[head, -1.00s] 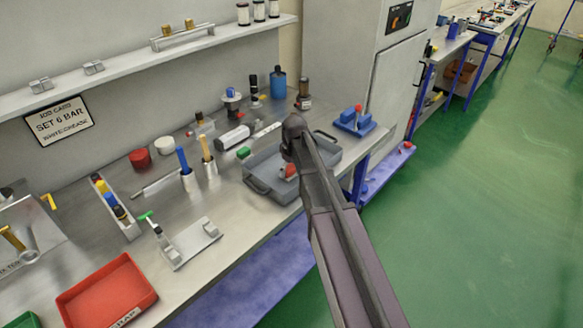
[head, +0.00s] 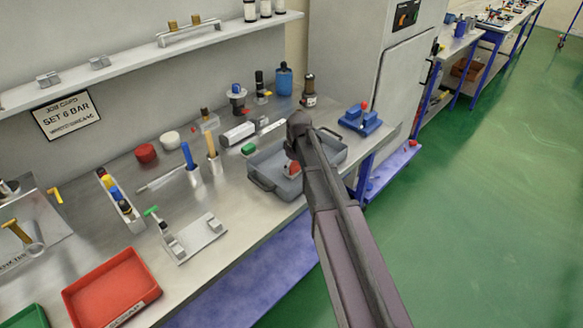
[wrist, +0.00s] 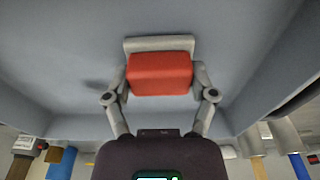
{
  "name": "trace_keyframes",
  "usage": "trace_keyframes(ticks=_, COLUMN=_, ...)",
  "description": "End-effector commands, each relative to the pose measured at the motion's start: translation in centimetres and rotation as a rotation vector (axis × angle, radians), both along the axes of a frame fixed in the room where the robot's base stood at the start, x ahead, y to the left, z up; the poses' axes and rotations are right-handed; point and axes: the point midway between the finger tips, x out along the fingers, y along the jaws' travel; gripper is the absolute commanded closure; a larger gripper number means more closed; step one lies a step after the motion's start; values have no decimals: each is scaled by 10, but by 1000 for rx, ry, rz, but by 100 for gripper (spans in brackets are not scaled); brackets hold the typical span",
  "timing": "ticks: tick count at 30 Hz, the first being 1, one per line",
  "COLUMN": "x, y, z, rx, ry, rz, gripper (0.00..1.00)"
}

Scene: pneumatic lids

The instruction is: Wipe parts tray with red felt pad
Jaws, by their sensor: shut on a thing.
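The grey parts tray (head: 282,189) lies near the front edge of the bench, toward its right end. My gripper (wrist: 160,78) is shut on the red felt pad (wrist: 160,74), which has a pale grey part along its far edge. In the head view the red pad (head: 292,168) shows at the left of my arm, within the tray's outline. My arm hides part of the tray. In the wrist view the tray's grey floor (wrist: 60,55) surrounds the pad; I cannot tell whether they touch.
A green block (head: 249,149) sits behind the tray's left corner. A white cylinder (head: 238,134) lies behind it. Upright holders with blue and tan handles (head: 212,147) stand left. A blue fixture (head: 360,119) is at right. A red bin (head: 111,287) is front left.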

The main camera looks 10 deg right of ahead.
Motion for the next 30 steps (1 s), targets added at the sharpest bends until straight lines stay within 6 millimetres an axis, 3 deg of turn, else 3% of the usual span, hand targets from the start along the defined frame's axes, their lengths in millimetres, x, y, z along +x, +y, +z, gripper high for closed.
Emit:
trace_keyframes(ticks=15, x=18, y=-24, z=-2, rx=0, ry=0, rz=-1, gripper=65)
trace_keyframes(ticks=30, x=20, y=-28, z=-3, rx=-2, ry=0, rz=-1, gripper=65)
